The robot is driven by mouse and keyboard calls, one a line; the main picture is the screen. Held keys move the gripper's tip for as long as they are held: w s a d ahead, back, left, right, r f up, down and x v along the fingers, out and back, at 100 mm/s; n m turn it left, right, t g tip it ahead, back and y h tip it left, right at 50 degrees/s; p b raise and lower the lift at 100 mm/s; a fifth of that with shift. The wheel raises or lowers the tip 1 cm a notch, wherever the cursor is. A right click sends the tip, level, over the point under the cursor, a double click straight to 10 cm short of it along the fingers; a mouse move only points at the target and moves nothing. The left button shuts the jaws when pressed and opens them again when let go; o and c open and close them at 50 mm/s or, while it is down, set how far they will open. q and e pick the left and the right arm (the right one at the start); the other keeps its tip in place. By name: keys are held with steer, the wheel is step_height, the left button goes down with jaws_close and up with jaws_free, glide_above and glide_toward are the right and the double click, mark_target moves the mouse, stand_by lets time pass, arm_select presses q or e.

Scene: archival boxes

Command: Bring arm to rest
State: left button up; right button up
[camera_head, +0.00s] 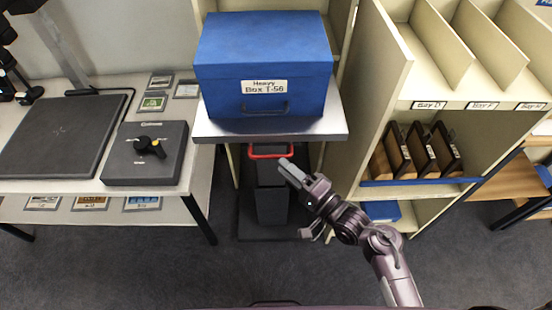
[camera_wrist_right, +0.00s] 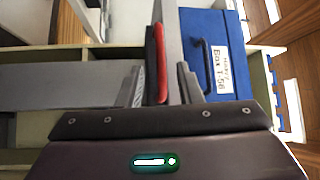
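My right arm reaches in from the lower right in the head view. Its gripper (camera_head: 284,167) is near the front edge of the grey lift shelf, just below and right of the red handle (camera_head: 270,151). In the right wrist view the two fingers of the gripper (camera_wrist_right: 162,80) stand apart. The red handle (camera_wrist_right: 161,62) shows beyond and between them; I cannot tell whether they touch it. The blue box labelled "Heavy Box T-56" (camera_head: 263,55) rests on the grey shelf (camera_head: 320,124); it also shows in the wrist view (camera_wrist_right: 208,50). My left gripper is not in view.
On the left, a bench holds a black board (camera_head: 62,135) and a dark box with a black-and-yellow knob (camera_head: 145,155). On the right, a cream bay rack (camera_head: 385,75) holds several dark folders (camera_head: 422,150). Floor in front is open.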

steer(key=shift+v, duration=0.95)
steer(key=shift+f, duration=0.1)
steer(key=s+d+f+n+g+h+p, duration=0.1)
steer(key=s+d+f+h, duration=0.15)
steer(key=f, duration=0.65)
steer(key=s+d+f+n+g+h+p, duration=0.1)
steer(key=s+f+g+h, duration=0.15)
steer(key=f, duration=0.65)
steer(key=s+d+f+n+g+h+p, duration=0.1)
steer(key=s+d+f+h, duration=0.15)
steer(key=f, duration=0.65)
steer(key=s+d+f+n+g+h, duration=0.2)
steer(key=s+d+f, duration=0.2)
steer(key=s, duration=0.5)
steer(key=s+d+f+n+g+h+p, duration=0.1)
steer(key=s+d+f+n+g+h, duration=0.1)
steer(key=s+f, duration=0.5)
steer(key=s+d+f+n+g+h, duration=0.2)
steer(key=s+d+f+n+g, duration=0.1)
steer(key=s, duration=0.8)
step_height(320, 180, down, 3)
steer(key=d+g, duration=0.1)
steer(key=d, duration=0.1)
steer(key=shift+s+d+r+p, duration=0.2)
steer(key=shift+d+r+p, duration=0.05)
steer(key=shift+d+p, duration=0.15)
steer(key=shift+a, duration=0.1)
